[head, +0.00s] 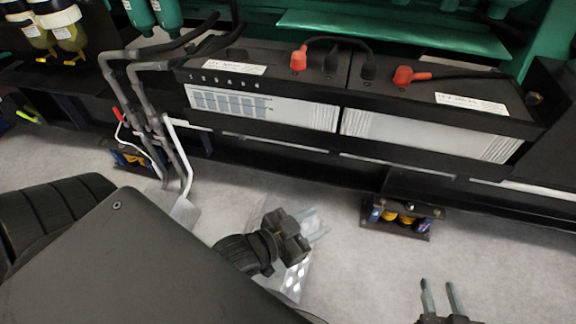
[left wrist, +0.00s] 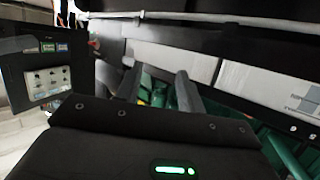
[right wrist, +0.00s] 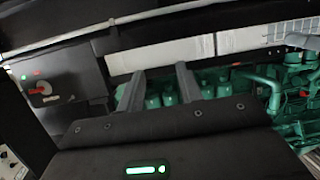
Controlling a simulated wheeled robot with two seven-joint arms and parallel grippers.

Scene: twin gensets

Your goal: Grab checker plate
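A thin pale sheet with whitish spots, which looks like the checker plate (head: 294,280), lies on the grey floor in the head view. My left gripper (head: 320,221) is above it and hides its middle. Whether they touch cannot be told. The left fingers are apart with nothing between them, also in the left wrist view (left wrist: 158,85). My right gripper (head: 438,282) is at the bottom right of the head view, over bare floor. Its fingers are also apart and empty in the right wrist view (right wrist: 160,80). The plate is not seen in either wrist view.
A black battery box (head: 350,85) with red and black terminals runs along the back on a dark frame rail. Spring mounts (head: 403,216) stand under the rail. Bent grey pipes and a pale pedal-like lever (head: 184,208) stand at left.

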